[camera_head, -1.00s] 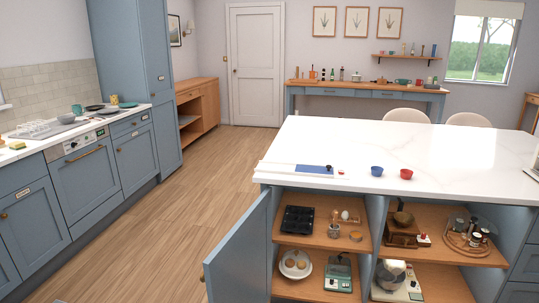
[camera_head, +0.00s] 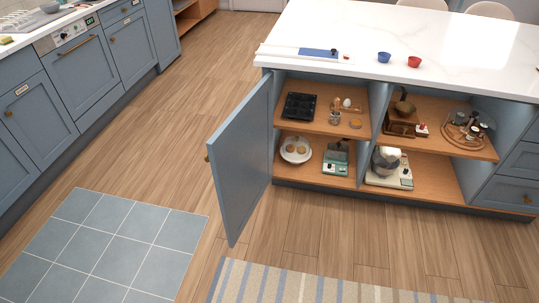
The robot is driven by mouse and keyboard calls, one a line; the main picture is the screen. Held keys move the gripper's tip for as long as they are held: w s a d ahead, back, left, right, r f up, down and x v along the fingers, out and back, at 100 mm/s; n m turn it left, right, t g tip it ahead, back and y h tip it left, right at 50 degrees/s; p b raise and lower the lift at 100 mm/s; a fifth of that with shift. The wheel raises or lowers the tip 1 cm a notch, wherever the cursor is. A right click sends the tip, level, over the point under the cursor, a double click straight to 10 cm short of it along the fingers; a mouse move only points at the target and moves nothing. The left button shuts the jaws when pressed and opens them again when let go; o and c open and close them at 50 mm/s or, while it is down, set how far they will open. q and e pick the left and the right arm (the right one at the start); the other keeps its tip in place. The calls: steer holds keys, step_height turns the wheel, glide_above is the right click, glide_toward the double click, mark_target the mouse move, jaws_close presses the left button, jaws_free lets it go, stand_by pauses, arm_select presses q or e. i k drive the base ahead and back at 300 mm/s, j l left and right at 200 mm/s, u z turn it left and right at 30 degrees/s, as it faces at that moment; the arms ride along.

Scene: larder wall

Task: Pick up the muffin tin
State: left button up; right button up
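The black muffin tin (camera_head: 300,106) lies on the upper wooden shelf of the open island cupboard, at the left end of that shelf. Its cups are visible and nothing stands on it. Neither of my grippers shows in the head view.
The blue cupboard door (camera_head: 240,160) stands open to the left of the shelves. A plate (camera_head: 296,149) and kitchen scale (camera_head: 336,158) are below. The wooden floor before the cupboard is clear, with a striped rug (camera_head: 300,285).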

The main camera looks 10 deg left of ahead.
mark_target(300, 107)
steer(key=i+j+z, duration=0.15)
steer(key=j+z, duration=0.5)
steer(key=i+j+z, duration=0.15)
steer(key=j, duration=0.45)
steer(key=i+j+z, duration=0.15)
steer(key=j, duration=0.4)
steer(key=j+z, duration=0.15)
steer(key=j, duration=1.6)
steer(key=k+l+u, duration=0.15)
steer(key=l, duration=0.3)
steer(key=k+l+u, duration=0.35)
steer(key=k+l, duration=0.2)
steer(key=l, duration=0.25)
steer(key=i+l, duration=0.1)
steer(key=l, duration=0.35)
steer(key=i+l, duration=0.15)
steer(key=l, duration=0.3)
steer(key=i+l, duration=0.1)
steer(key=l, duration=0.35)
